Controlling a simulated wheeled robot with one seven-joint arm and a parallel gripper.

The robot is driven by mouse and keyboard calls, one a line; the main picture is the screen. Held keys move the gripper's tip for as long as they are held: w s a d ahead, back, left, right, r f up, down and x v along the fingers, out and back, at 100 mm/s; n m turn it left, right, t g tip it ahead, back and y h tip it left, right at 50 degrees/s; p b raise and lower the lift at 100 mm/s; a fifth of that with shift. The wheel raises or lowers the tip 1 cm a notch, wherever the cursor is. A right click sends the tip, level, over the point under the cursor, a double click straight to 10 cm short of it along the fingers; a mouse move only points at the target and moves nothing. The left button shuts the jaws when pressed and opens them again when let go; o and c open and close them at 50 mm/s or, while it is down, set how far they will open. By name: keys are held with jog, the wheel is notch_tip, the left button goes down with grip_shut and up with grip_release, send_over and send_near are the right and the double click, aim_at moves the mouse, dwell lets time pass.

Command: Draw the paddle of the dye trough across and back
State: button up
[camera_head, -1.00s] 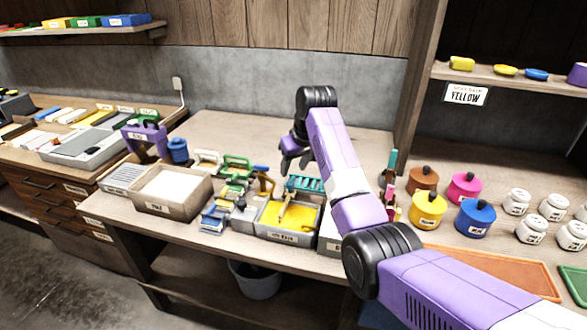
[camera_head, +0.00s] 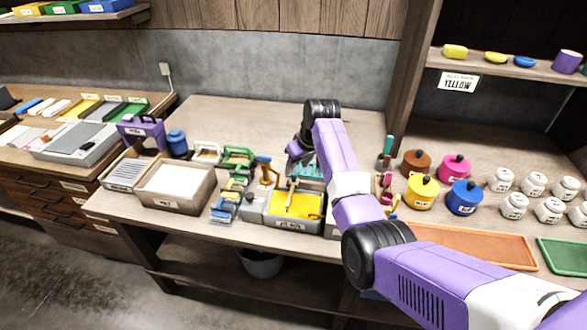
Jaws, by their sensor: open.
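The dye trough (camera_head: 272,222) is a grey box with a label on its front and yellow dye inside, near the front edge of the table. Its paddle (camera_head: 291,194) is a thin tan stick standing up out of the yellow dye. A teal rack-like piece (camera_head: 308,170) shows at the back of the trough, partly hidden by my arm. My gripper (camera_head: 292,158) is behind and above the trough, with its fingers dark, small and partly hidden by the wrist. It is open and apart from the paddle, and nothing shows in it.
A pale-filled tray (camera_head: 154,200) and several small coloured tools stand left of the trough. Lidded pots, such as the yellow one (camera_head: 422,194), and white jars stand to the right. The table behind, near the grey wall, is clear. A bucket (camera_head: 262,264) sits below.

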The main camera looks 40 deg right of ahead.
aim_at(294, 172)
jog(key=shift+x, duration=2.05)
grip_shut()
